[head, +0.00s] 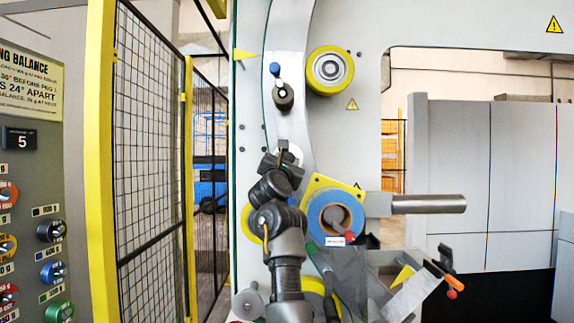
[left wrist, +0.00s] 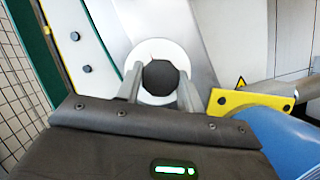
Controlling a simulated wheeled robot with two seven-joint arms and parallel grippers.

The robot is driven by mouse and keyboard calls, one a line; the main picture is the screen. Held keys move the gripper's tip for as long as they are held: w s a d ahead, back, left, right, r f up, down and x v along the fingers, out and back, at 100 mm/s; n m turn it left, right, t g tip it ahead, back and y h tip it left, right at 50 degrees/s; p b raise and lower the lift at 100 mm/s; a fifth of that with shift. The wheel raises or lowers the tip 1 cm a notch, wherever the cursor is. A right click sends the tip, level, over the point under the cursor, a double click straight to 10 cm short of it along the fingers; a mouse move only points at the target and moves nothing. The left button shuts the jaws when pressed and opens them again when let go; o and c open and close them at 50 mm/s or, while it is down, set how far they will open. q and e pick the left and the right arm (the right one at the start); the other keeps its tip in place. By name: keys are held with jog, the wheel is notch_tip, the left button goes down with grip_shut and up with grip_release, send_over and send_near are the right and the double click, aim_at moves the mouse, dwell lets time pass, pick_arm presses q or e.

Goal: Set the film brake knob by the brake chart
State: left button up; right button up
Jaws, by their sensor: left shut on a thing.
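The film brake knob (left wrist: 160,77) is a dark round knob on a white dial (left wrist: 160,47) in the left wrist view. My left gripper (left wrist: 159,84) is shut on the knob, one finger on each side. I cannot read any scale on the dial. No chart that I can identify as the brake chart is in view. My right gripper is not in view.
A blue-rimmed film roll (head: 317,222) and yellow bracket sit right of my left wrist. A yellow roller (head: 330,70) is above. A yellow-framed mesh fence (head: 150,150) stands left, beside a panel with a sign (head: 30,78) and several coloured knobs. A grey bar (head: 430,204) sticks out right.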

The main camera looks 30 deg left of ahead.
pick_arm(q)
jog(key=m+h, duration=0.2)
jog(key=m, duration=0.2)
jog(key=m+g+h, duration=0.1)
jog(key=m+h, duration=0.1)
jog(key=m, duration=0.3)
jog(key=shift+s+a+r, duration=0.1)
jog(key=shift+a+r, duration=0.05)
jog(key=shift+r, duration=0.05)
jog(key=m+g, duration=0.1)
jog(key=m, duration=0.1)
jog(key=m+p, duration=0.1)
jog(key=m, duration=0.2)
jog(key=shift+r+g+h, duration=0.1)
jog(key=shift+g+h, duration=0.3)
jog(key=shift+m+g+p, duration=0.6)
jog(key=shift+m+p, duration=0.2)
jog(key=shift+m, duration=0.6)
jog(key=o, duration=1)
